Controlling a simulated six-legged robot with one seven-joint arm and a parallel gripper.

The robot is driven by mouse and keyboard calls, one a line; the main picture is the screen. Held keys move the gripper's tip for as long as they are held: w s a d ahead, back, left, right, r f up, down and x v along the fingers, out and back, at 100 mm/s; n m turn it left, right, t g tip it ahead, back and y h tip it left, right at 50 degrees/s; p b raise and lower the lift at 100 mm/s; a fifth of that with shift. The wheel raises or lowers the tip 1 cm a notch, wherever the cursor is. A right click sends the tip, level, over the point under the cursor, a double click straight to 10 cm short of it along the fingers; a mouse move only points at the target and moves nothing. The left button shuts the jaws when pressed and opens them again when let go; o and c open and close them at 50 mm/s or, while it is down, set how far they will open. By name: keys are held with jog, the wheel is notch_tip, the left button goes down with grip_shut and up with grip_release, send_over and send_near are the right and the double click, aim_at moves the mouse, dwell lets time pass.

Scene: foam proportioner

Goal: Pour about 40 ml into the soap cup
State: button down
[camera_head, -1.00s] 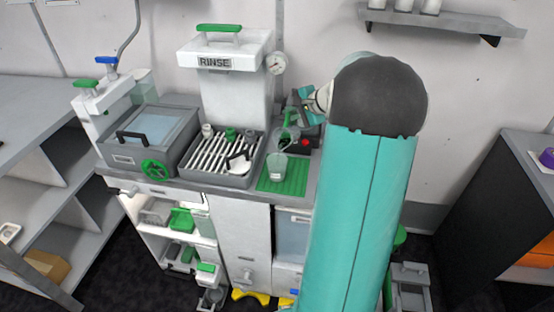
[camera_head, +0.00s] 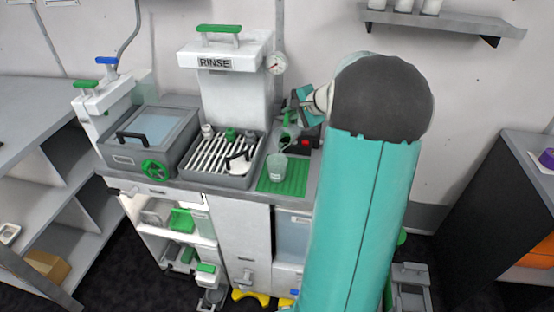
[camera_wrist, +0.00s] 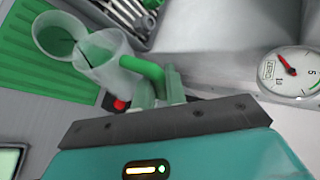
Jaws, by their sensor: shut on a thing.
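The soap cup (camera_head: 276,168), a small clear cup with a white mark, stands upright on the green ribbed mat (camera_head: 297,176). In the wrist view the cup (camera_wrist: 55,32) shows at upper left, with green inside it; I cannot tell liquid from mat seen through. My gripper (camera_wrist: 160,86) is shut on the green handle of a clear jug (camera_wrist: 112,62). The jug is tilted, its mouth at the cup's rim and partly overlapping it in view. In the head view the jug (camera_head: 288,136) is just above and behind the cup. No clear stream is visible.
A slatted drain tray (camera_head: 215,157) with small fittings lies left of the mat. The white RINSE tank (camera_head: 235,85) stands behind it, with a round gauge (camera_head: 276,63) beside it. A red button (camera_wrist: 120,104) is close to the jug.

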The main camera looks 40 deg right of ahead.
jog(key=shift+s+a+r+n+h+b, duration=0.1)
jog(key=shift+a+r+n+h+b, duration=0.25)
jog(key=shift+b, duration=0.2)
dwell(0.5)
jog(key=shift+w+d+f+m+g+y, duration=0.2)
jog(key=shift+d+f+m+y, duration=0.25)
jog(key=shift+d+f, duration=0.15)
jog(key=shift+w+d+f+m+g+y, duration=0.1)
jog(key=shift+d+f+m+g+y, duration=0.1)
jog(key=shift+d+f+m+y, duration=0.25)
jog(key=shift+w+d+y, duration=0.1)
jog(key=shift+d+y, duration=0.25)
jog(key=shift+d+m+g+y, duration=0.15)
jog(key=shift+m+g+y, duration=0.1)
jog(key=shift+g+y, duration=0.05)
jog(key=shift+w+d+f+m+y, duration=0.15)
jog(key=shift+f+m+y, duration=0.1)
jog(key=shift+f, duration=0.2)
jog(key=shift+s+d+f+m+y, duration=0.15)
jog(key=shift+f+y, duration=0.1)
jog(key=shift+f, duration=0.15)
jog(key=w+d+r+m+g+y+p, duration=0.1)
jog(key=w+d+r+m+y, duration=0.2)
jog(key=r, duration=0.5)
jog(key=shift+d+m+y+p, duration=0.35)
jog(key=shift+d+m+y, duration=0.35)
jog(key=shift+d+y, duration=0.75)
